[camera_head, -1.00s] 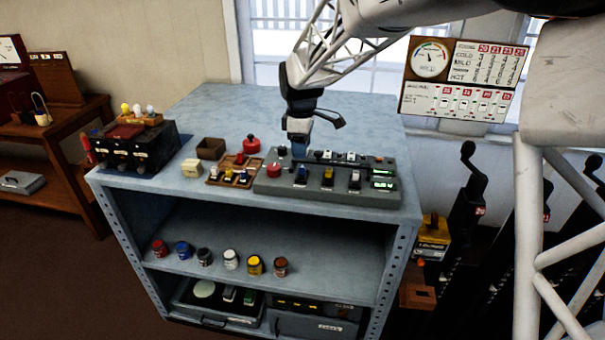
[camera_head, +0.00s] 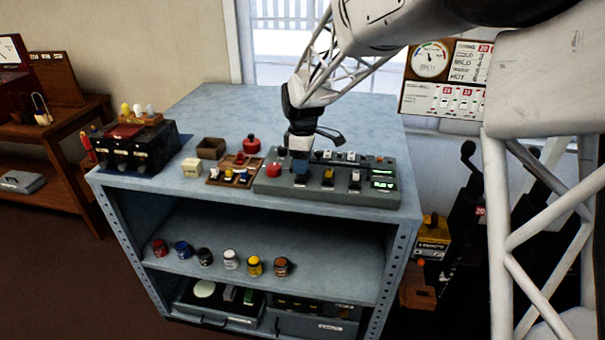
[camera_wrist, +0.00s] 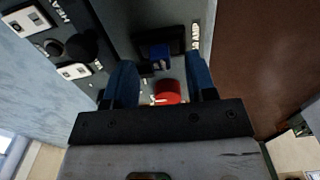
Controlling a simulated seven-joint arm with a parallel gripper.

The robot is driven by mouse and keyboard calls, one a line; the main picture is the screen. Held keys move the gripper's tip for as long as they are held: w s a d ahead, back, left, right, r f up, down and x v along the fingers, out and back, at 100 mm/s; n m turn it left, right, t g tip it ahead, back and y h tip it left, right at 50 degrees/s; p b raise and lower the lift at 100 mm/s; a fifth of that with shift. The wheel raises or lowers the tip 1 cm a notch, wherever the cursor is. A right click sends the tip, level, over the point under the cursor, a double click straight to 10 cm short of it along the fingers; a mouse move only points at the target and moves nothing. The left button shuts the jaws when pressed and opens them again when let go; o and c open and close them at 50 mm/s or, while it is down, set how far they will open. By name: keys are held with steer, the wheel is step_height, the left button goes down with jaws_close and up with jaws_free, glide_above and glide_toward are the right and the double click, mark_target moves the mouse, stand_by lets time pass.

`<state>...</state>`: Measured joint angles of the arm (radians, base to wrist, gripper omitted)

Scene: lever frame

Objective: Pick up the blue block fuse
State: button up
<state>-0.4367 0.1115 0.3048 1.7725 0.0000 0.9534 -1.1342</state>
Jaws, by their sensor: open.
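The blue block fuse (camera_wrist: 160,55) sits in a dark socket on the grey panel, just beyond my fingertips in the wrist view. My gripper (camera_wrist: 161,64) is open, with one blue finger on each side of the block's line, and nothing is held between them. In the head view my gripper (camera_head: 300,168) is low over the left part of the grey panel (camera_head: 275,186), and it mostly hides the blue block there. Whether the fingers touch the block cannot be told.
A red knob (camera_wrist: 168,91) shows between the fingers in the wrist view. A wooden tray (camera_head: 218,181) with small blocks is to the left.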

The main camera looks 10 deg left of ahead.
steer(key=shift+f, duration=1.1)
steer(key=shift+c, duration=0.5)
jaws_close()
steer(key=shift+r, duration=0.15)
steer(key=shift+r, duration=0.45)
step_height(320, 180, up, 3)
steer(key=shift+s+f, duration=0.1)
steer(key=shift+f, duration=0.1)
steer(key=s+d, duration=0.3)
steer(key=s, duration=0.4)
steer(key=s+d+r, duration=0.1)
steer(key=s+d, duration=0.2)
steer(key=s, duration=0.4)
steer(key=shift+s+d+r, duration=0.15)
steer(key=shift+s+d, duration=0.05)
steer(key=shift+d, duration=0.1)
